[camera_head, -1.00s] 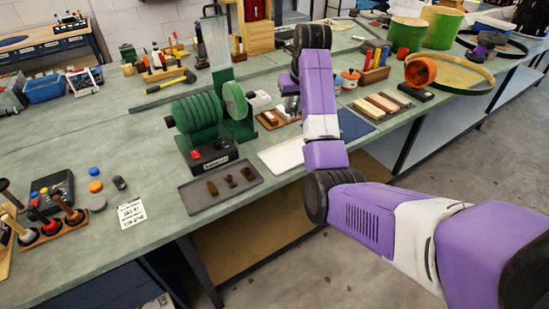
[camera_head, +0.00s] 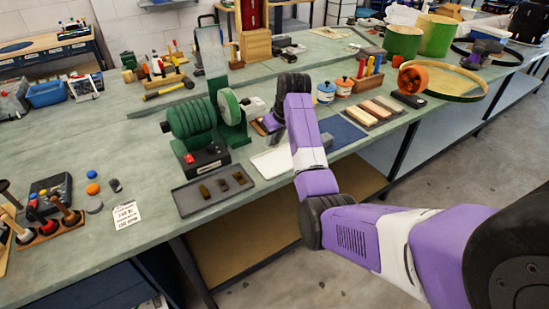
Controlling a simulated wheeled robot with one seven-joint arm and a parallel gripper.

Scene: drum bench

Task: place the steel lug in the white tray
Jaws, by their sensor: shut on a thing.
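The white tray (camera_head: 277,160) lies flat near the bench's front edge, partly behind my arm. My gripper (camera_head: 268,124) is low over the bench just behind the white tray, mostly hidden by my wrist. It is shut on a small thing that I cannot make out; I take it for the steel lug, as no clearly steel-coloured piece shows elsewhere. A dark grey tray (camera_head: 190,204) to the left holds three small dark or brownish pieces (camera_head: 222,185).
To the right are a blue mat (camera_head: 342,131), a tray of bars (camera_head: 376,112) and jars (camera_head: 326,92). Bench left of the dark tray is partly clear.

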